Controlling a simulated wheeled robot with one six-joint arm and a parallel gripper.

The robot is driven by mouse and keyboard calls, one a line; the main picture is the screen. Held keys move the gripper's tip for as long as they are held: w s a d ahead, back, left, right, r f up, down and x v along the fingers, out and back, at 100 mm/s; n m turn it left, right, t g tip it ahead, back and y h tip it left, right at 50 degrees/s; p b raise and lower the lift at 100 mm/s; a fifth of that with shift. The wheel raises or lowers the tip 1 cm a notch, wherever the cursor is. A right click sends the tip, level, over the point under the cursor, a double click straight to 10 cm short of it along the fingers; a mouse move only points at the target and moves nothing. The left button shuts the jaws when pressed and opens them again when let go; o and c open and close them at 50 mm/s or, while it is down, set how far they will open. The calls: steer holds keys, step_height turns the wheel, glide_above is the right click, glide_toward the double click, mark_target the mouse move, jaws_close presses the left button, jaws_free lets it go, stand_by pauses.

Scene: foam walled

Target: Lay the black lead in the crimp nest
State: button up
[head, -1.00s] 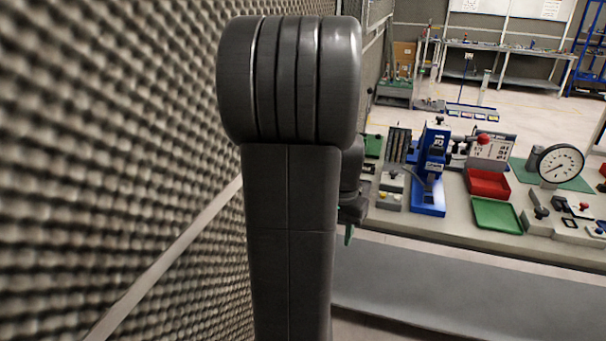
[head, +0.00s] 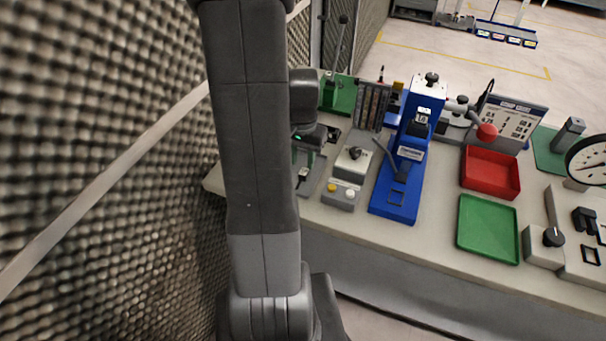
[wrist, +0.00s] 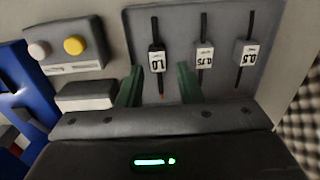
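Three dark leads with printed tags lie in a row on a grey tray (wrist: 222,85) in the wrist view. They are the 1.0 lead (wrist: 157,60) with a black body, the 0.75 lead (wrist: 204,56) and the 0.5 lead (wrist: 246,52). My gripper (wrist: 158,84) is open, its green fingers either side of the lower end of the 1.0 lead. I cannot tell whether they touch it. In the head view my gripper (head: 303,157) is over the tray at the bench's left end. The blue crimp press (head: 396,196) stands to its right; its nest is too small to make out.
A grey box with yellow and white buttons (head: 340,194) stands between tray and press. Right of the press are a red bin (head: 490,172), a green tray (head: 487,229) and a dial gauge (head: 590,162). A foam wall (head: 100,150) is close on the left.

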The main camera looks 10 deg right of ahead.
mark_target(304, 171)
steer(key=f, duration=0.3)
steer(key=shift+w+d+f+p, duration=0.1)
steer(key=shift+w+d+p, duration=0.05)
steer(key=shift+d+p, duration=0.15)
steer(key=shift+f, duration=0.75)
jaws_close()
steer(key=shift+r, duration=0.15)
